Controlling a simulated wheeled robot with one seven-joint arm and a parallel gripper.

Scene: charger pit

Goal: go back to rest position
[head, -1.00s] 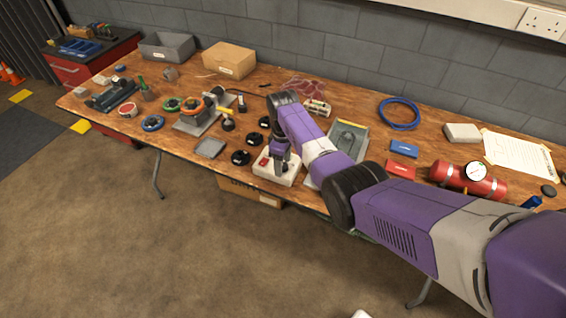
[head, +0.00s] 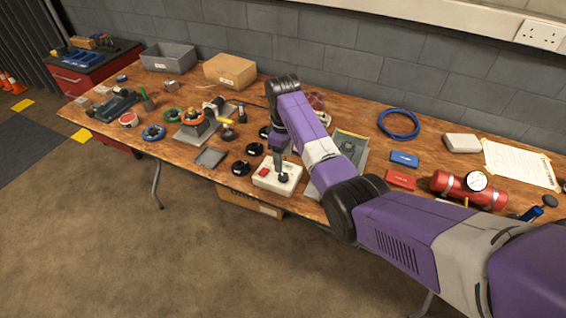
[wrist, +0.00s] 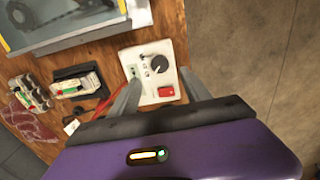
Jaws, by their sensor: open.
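My gripper (wrist: 165,92) is open and empty, with its two grey fingers apart in the wrist view. It hangs over the white control box (head: 270,184) near the front edge of the workbench. The box also shows in the wrist view (wrist: 142,55), with a black knob (wrist: 158,64) and a red switch (wrist: 166,91) on its top. One finger hides part of the box. In the head view the gripper tip (head: 282,176) appears in front of the box; I cannot tell whether it touches. My purple arm reaches in from the right and hides part of the bench.
A grey tray device (head: 345,150) stands right of the box, and black round parts (head: 240,168) stand to its left. A red cylinder with a gauge (head: 460,190) lies to the right. Bins (head: 230,69) stand at the back.

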